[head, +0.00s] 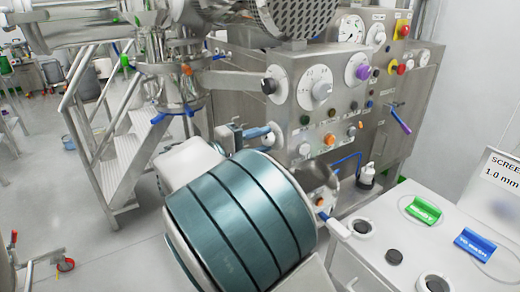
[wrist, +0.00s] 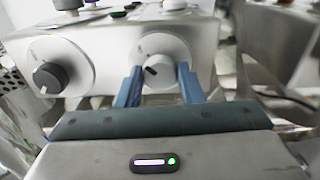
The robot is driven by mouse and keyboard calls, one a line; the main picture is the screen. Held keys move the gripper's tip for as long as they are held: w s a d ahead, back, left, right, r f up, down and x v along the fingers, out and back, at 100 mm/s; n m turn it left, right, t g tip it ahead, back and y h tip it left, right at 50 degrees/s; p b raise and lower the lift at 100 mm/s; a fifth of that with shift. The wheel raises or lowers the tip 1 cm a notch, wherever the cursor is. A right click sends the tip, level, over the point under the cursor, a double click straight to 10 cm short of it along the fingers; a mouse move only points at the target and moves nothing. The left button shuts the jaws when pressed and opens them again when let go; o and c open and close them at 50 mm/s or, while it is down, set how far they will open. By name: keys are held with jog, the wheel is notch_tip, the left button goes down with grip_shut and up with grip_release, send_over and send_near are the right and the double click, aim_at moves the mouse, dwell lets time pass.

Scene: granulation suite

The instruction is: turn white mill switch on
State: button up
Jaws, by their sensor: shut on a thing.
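The white mill switch (wrist: 159,68) is a round white knob on a pale round plate on the metal panel. Its dark mark points up and left in the wrist view. My gripper (wrist: 158,82) has one blue finger on each side of the knob and is shut on it. In the head view my gripper (head: 259,132) reaches to the lower left part of the control cabinet, and I cannot clearly make out the held switch there.
A black knob (wrist: 47,77) on its own round plate sits left of the switch. A white counter (head: 400,240) stands at the right. Metal steps (head: 115,160) stand at the left.

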jog(key=shift+m, duration=0.3)
jog(key=o, duration=1)
jog(key=v, duration=1.4)
jog(key=shift+b, duration=0.45)
jog(key=shift+d, duration=0.15)
